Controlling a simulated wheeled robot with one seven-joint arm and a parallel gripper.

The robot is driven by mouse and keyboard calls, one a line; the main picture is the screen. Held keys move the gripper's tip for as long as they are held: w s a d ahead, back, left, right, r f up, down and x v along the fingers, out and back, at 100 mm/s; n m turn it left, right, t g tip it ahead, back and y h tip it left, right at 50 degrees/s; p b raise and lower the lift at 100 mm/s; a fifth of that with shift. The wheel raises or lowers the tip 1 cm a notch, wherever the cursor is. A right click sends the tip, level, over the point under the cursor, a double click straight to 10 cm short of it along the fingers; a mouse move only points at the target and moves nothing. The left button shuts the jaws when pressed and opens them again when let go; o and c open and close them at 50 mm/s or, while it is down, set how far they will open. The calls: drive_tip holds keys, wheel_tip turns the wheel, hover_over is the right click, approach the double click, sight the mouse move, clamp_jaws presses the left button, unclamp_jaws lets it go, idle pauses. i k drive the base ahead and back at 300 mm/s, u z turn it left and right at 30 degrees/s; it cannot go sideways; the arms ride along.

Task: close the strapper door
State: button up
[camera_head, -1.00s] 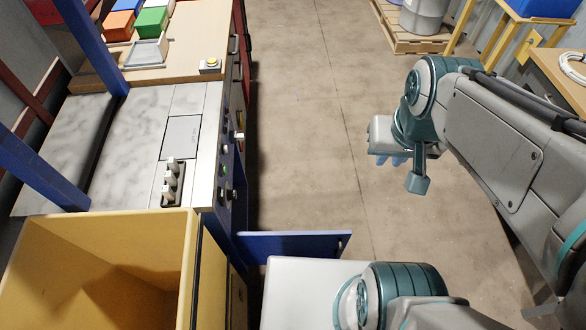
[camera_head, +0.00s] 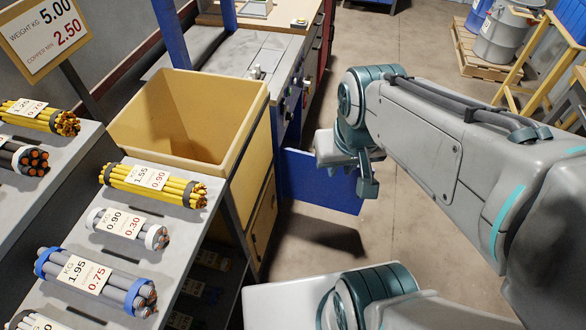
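The strapper door (camera_head: 318,184) is a flat blue panel. It stands open, sticking out to the right from the strapper's front side into the aisle. The strapper (camera_head: 268,58) has a grey metal top and dark blue front with knobs. My gripper (camera_head: 332,152) is at the upper right end of the door, in front of part of it in the picture.
A yellow bin (camera_head: 190,120) stands left of the door. A sloped grey rack (camera_head: 140,250) with labelled cable bundles and a price sign (camera_head: 48,35) fill the left. Drums on a pallet (camera_head: 478,62) stand at the back right. The concrete aisle floor (camera_head: 395,75) is clear.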

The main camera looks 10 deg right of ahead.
sight(322, 188)
drive_tip(key=z, duration=0.35)
drive_tip(key=i, duration=0.75)
drive_tip(key=z, duration=2)
drive_tip(key=i, duration=2.15)
drive_tip(key=u, duration=3.75)
